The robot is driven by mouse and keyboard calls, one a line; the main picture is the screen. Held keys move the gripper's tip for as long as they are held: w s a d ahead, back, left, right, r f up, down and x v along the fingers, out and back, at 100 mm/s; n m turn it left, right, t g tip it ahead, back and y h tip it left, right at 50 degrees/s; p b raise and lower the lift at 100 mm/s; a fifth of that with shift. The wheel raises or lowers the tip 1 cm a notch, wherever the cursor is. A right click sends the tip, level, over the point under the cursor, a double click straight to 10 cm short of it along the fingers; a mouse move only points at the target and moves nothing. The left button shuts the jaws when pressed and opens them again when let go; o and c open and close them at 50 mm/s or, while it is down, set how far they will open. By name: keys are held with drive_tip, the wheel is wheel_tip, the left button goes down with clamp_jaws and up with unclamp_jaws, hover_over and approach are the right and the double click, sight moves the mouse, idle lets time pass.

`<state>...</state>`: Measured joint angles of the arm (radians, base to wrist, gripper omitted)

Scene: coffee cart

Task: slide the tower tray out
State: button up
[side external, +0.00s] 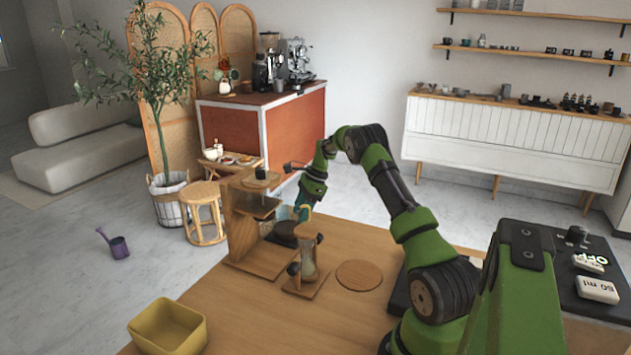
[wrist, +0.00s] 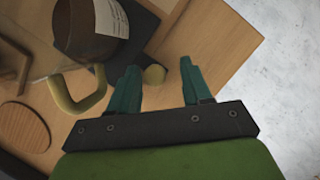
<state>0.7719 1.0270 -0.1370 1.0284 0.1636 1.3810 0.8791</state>
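The wooden tower (side external: 240,228) stands on the table, with an upright board, an upper shelf and a wide base. My gripper (side external: 303,212) is beside the tower, pointing down. In the wrist view my gripper (wrist: 159,67) is open, its two teal fingers on either side of the knob with gaps showing. Whether the fingers are at the knob's height I cannot tell.
A wooden stand with a glass dripper (side external: 308,258) is close in front of my gripper. A dark labelled vessel (wrist: 88,32) with a yellow handle (wrist: 80,92) is beside the fingers. A round wooden coaster (side external: 359,275) and a yellow bin (side external: 168,328) are on the table.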

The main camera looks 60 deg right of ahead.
drive_tip(key=shift+a, duration=0.1)
drive_tip(key=v, duration=1.7)
drive_tip(key=shift+f, duration=0.1)
drive_tip(key=a+r+n+t+h, duration=0.1)
drive_tip(key=a+r+n, duration=0.5)
drive_tip(key=a, duration=0.7)
drive_tip(key=a+r+n, duration=0.5)
drive_tip(key=a+r, duration=0.2)
drive_tip(key=a, duration=0.6)
drive_tip(key=s+a+f+n+t, duration=0.1)
drive_tip(key=s+a+f+n, duration=0.2)
drive_tip(key=s+a+n, duration=0.3)
drive_tip(key=s+a+f+n+t, duration=0.2)
drive_tip(key=s+a+n, duration=0.4)
drive_tip(key=s+a, duration=0.3)
drive_tip(key=a+f, duration=0.1)
drive_tip(key=a, duration=0.2)
drive_tip(key=shift+a, duration=0.15)
drive_tip(key=shift+s, duration=0.1)
